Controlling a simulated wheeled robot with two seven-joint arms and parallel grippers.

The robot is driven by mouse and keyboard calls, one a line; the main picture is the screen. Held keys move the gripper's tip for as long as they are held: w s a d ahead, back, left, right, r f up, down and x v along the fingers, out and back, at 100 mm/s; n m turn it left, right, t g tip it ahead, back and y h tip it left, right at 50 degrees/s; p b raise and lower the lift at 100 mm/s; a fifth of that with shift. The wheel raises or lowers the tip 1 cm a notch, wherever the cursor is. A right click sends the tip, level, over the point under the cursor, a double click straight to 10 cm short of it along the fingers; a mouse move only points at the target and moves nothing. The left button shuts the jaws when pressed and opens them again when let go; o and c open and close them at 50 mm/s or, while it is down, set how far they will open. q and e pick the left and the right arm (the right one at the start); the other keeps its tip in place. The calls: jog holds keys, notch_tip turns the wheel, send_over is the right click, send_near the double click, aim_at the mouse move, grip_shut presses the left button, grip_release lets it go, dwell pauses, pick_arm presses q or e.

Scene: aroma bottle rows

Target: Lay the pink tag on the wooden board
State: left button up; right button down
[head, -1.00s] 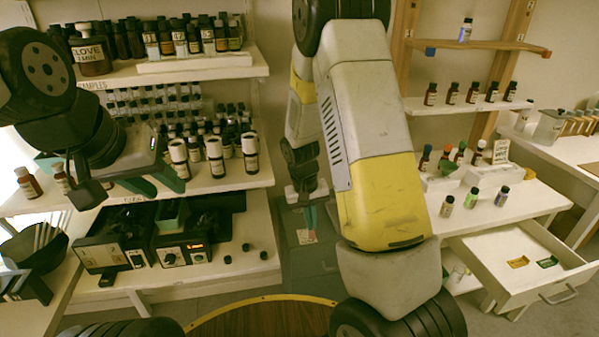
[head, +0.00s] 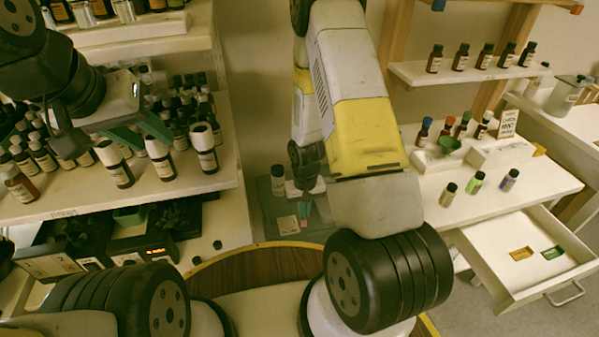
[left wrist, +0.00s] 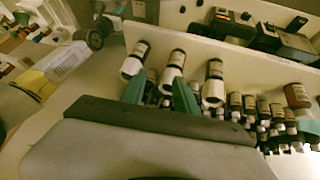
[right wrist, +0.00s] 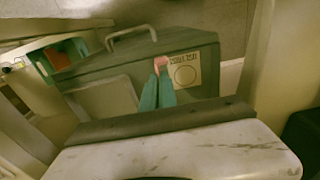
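The pink tag (right wrist: 160,62) shows as a small pink patch at the tips of my right gripper (right wrist: 157,78); its teal fingers are close together on it. In the head view the right gripper (head: 306,208) hangs low beside my arm, over a grey-green case. My left gripper (left wrist: 158,88) is open and empty near white-capped bottles; it also shows in the head view (head: 108,142). A strip of wooden shelf board (head: 548,3) crosses the top right edge in the head view. I cannot tell whether it is the task's wooden board.
The grey-green case (right wrist: 205,50) has a handle and a printed label (right wrist: 184,70). An open drawer (head: 500,268) at right holds a yellow tag (head: 521,253) and a green tag (head: 552,252). Bottle shelves stand at left; a white table (head: 450,180) with bottles stands at right.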

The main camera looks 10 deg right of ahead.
jog(key=w+d, duration=0.1)
jog(key=w, duration=0.2)
jog(key=w+d, duration=0.1)
jog(key=w, duration=0.2)
jog(key=w+d+f, duration=0.1)
jog(key=w, duration=0.3)
jog(key=shift+d, duration=0.3)
jog(key=shift+w+d+f, duration=0.1)
jog(key=shift+w+f, duration=0.1)
jog(key=shift+w, duration=0.1)
jog(key=shift+f, duration=1.6)
jog(key=c, duration=1.7)
grip_release()
jog(key=shift+f, duration=0.1)
